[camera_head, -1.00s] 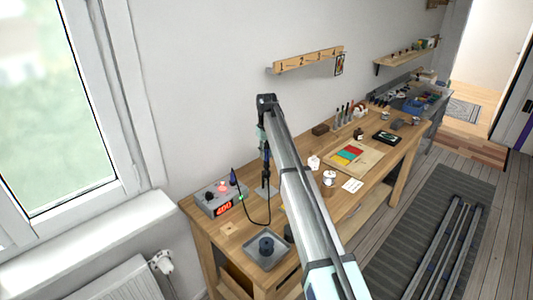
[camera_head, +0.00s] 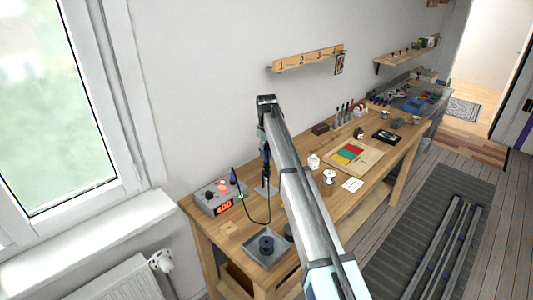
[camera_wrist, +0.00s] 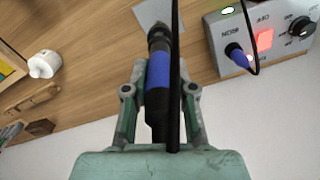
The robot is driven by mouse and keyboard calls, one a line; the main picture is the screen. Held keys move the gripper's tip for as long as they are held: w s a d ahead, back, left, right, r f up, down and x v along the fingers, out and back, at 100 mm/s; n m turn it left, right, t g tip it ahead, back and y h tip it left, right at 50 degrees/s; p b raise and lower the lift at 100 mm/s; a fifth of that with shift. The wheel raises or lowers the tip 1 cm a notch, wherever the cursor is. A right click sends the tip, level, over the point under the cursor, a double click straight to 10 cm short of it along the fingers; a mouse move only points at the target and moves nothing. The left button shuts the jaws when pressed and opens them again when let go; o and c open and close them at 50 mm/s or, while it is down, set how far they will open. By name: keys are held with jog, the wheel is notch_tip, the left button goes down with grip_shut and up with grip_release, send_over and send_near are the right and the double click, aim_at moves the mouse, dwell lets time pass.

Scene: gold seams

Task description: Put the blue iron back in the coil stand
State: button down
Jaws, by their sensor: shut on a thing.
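My gripper (camera_wrist: 160,72) is shut on the blue iron (camera_wrist: 158,70), around its blue handle. The iron points down in the head view, and its dark front end lies over a grey plate (camera_wrist: 150,14) in the wrist view. This plate looks like the base of the coil stand and also shows on the bench in the head view (camera_head: 269,190). The coil cannot be made out, so I cannot tell whether the tip is inside it. My gripper also shows small in the head view (camera_head: 265,149), partly behind my arm.
The soldering station (camera_head: 218,199), reading 400, stands left of the iron. A black cord (camera_head: 248,215) loops from it towards the iron. A grey tray (camera_head: 267,248) with a dark round piece lies in front.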

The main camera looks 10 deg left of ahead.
aim_at(266, 144)
jog(key=shift+f, duration=1.15)
jog(key=shift+c, duration=2)
grip_release()
jog(key=shift+r, duration=0.1)
jog(key=shift+r+p, duration=1.25)
jog(key=shift+r, duration=2.2)
jog(key=shift+f, duration=0.1)
